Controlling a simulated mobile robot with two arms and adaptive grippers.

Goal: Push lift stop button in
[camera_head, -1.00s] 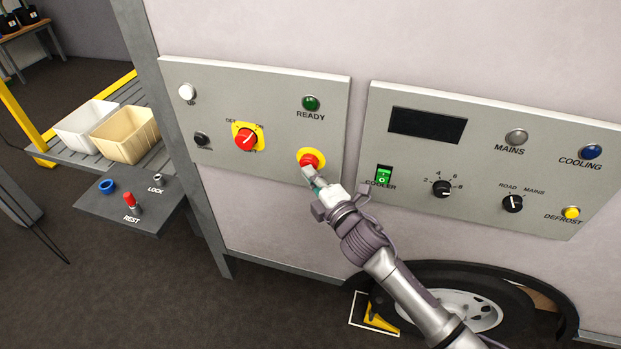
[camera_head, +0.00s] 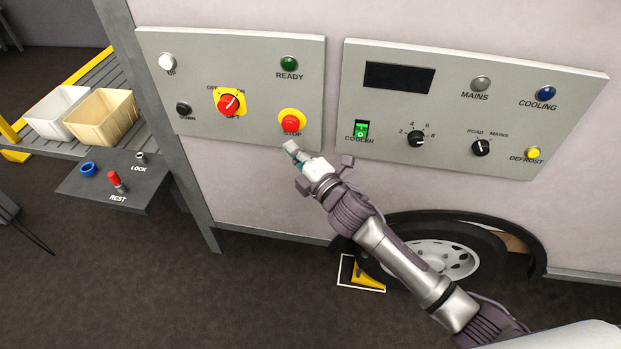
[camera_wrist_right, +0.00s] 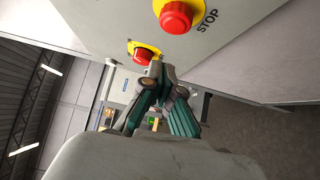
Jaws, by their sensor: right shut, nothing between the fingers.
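The red stop button (camera_head: 291,123) sits on a yellow disc in the lower right of the left grey panel (camera_head: 262,70). Its STOP label shows below it. In the right wrist view the button (camera_wrist_right: 175,17) is at the top and nothing touches it. Whether it is pressed in, I cannot tell. My right gripper (camera_head: 290,147) is shut and empty, just below the button and label, apart from the button. Its closed fingers (camera_wrist_right: 156,70) show in the wrist view. My left gripper is not in view.
The red lift knob (camera_head: 229,104) is left of the stop button, with the green READY lamp (camera_head: 289,63) above. The cooler panel (camera_head: 420,70) is to the right. A small shelf (camera_head: 115,190) with a red REST plug (camera_head: 115,180) juts out at left. A wheel (camera_head: 435,255) is below.

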